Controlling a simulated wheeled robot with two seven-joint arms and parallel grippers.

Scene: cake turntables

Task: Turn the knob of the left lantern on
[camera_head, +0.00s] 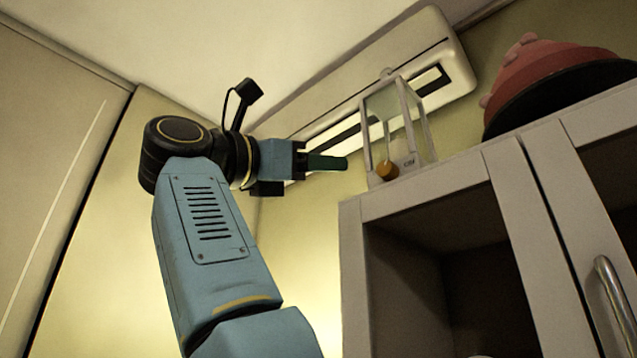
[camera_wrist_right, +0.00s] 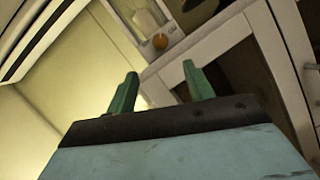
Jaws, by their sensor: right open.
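A white-framed lantern (camera_head: 425,125) with clear sides stands on top of the cabinet, near its left end. Its round orange-brown knob (camera_head: 386,170) is low on the front, beside a small dark label. In the right wrist view the knob (camera_wrist_right: 160,41) shows beyond the fingers, at the lantern's base (camera_wrist_right: 175,45). My right gripper (camera_head: 328,162) is left of the lantern in the head view, at about knob height and apart from it. In the wrist view its two green fingers (camera_wrist_right: 158,90) are spread with nothing between them. My left gripper is out of view.
The white cabinet (camera_head: 350,240) has an open dark compartment and a door with a metal handle (camera_head: 615,300). A dark cake turntable (camera_head: 560,92) with a red cake (camera_head: 550,62) stands at the right on top. A white air conditioner (camera_head: 440,50) hangs behind the lantern.

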